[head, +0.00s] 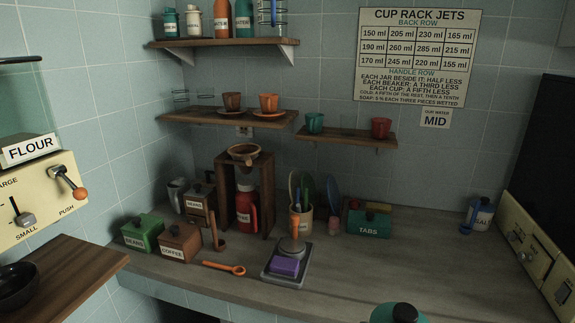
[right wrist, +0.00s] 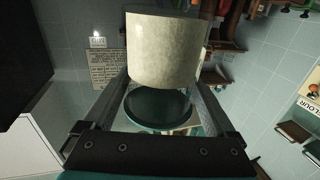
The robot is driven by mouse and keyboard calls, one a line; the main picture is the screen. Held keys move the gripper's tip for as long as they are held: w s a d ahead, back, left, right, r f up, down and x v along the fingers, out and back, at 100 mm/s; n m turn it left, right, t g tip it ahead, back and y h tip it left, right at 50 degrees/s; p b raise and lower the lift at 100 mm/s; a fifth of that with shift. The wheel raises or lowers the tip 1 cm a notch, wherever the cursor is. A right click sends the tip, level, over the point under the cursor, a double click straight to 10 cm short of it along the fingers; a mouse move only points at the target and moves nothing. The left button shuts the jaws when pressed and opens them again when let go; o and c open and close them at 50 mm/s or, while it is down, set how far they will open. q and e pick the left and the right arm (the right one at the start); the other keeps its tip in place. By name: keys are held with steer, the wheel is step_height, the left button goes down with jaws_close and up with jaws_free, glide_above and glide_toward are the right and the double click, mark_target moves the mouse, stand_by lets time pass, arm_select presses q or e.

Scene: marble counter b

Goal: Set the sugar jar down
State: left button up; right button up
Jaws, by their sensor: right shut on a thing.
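In the right wrist view a cream round jar (right wrist: 163,50) with a dark teal lid (right wrist: 158,108) sits between the two fingers of my right gripper (right wrist: 165,82), which is shut on it. I see no label on it there, but it fits the sugar jar. In the head view a teal round top with a dark knob (head: 397,313) shows at the bottom edge, apparently the same jar's lid. The jar's base and what is under it are hidden. My left gripper is not in view.
The grey counter (head: 400,262) is clear right of the scale (head: 287,265) with its purple block. The TABS box (head: 369,222) stands at the back, a blue SALT jar (head: 480,215) at the right, near a cream panel (head: 535,255). An orange spoon (head: 225,268) lies left.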

steer(key=shift+r, duration=0.1)
steer(key=w+a+r+n+g+y, duration=0.2)
steer(key=w+a+n+g+y, duration=0.1)
steer(key=a+n+g+y, duration=0.1)
steer(key=w+a+r+n+g+y, duration=0.2)
steer(key=a+n+y, duration=0.5)
steer(key=y, duration=0.4)
steer(key=shift+w+a+g, duration=0.6)
steer(key=shift+w+g, duration=0.1)
steer(key=shift+g, duration=0.3)
steer(key=shift+n, duration=0.3)
steer(key=shift+w+a+r+n+g+y, duration=0.1)
steer(key=shift+w+a+n+g+y, duration=0.1)
steer(key=shift+a+g, duration=0.2)
steer(key=shift+w+a+r+n+g+y, duration=0.1)
steer(key=shift+a+n+g+y, duration=0.15)
steer(key=shift+g, duration=0.15)
steer(key=shift+f, duration=0.1)
